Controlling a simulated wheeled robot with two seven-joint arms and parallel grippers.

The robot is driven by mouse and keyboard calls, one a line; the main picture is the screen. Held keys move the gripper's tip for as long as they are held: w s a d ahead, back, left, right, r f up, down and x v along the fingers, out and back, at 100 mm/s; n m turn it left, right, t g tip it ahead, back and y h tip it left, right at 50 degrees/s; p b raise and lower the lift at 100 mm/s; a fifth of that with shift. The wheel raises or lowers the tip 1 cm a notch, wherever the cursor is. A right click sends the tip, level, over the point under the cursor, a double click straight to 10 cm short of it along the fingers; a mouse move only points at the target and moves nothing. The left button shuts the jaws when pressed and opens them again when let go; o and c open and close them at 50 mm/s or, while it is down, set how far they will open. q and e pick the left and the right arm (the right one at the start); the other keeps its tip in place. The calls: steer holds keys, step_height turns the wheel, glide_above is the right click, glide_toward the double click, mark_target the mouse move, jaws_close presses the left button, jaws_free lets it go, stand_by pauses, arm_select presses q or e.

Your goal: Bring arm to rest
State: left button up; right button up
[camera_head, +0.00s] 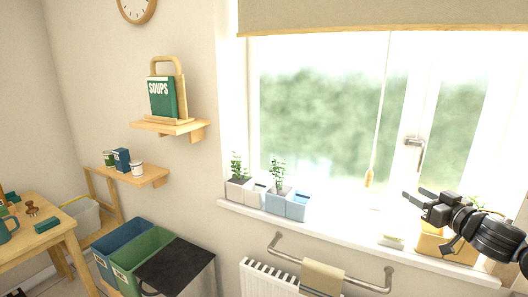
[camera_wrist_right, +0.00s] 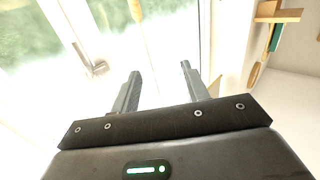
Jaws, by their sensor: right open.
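My right gripper (camera_head: 415,197) is at the right side of the head view, raised in front of the window and above the right part of the sill. It is open and empty. In the right wrist view its two fingers (camera_wrist_right: 160,72) stand apart with nothing between them. My left gripper is in neither view. A teal mug (camera_head: 6,228) stands on the wooden table (camera_head: 60,236) at the far left, partly cut off by the picture edge.
The white sill (camera_head: 340,230) holds planters (camera_head: 278,203) and a wooden box (camera_head: 440,245) below my right arm. A towel rail (camera_head: 345,276) with a towel is under it. Wall shelves (camera_head: 170,126) and bins (camera_head: 150,255) are at left. The window handle (camera_head: 415,143) is above my right gripper.

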steer(key=s+a+f+g+h, duration=0.15)
steer(key=s+a+f, duration=0.25)
steer(key=f, duration=0.5)
steer(key=s+a+f+m+g+h, duration=0.1)
steer(key=s+a+f+g, duration=0.2)
steer(key=f, duration=0.6)
steer(key=s+a+f+h, duration=0.2)
steer(key=s+a+f, duration=0.2)
steer(key=s+f, duration=0.3)
steer(key=s+a+f+g, duration=0.35)
steer(key=s+f, duration=0.25)
steer(key=s, duration=0.7)
steer(key=s+a+f+g, duration=0.3)
steer(key=s+f+g, duration=0.3)
steer(key=s, duration=0.7)
step_height(320, 180, down, 34)
steer(key=s+b, duration=0.2)
steer(key=b, duration=0.4)
arm_select(q)
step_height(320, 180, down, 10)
steer(key=b, duration=0.4)
arm_select(e)
steer(key=s+d+f+g, duration=0.2)
steer(key=s+d+f, duration=0.1)
steer(key=s+f, duration=1.3)
step_height(320, 180, down, 3)
steer(key=shift+r, duration=0.15)
steer(key=shift+d, duration=0.1)
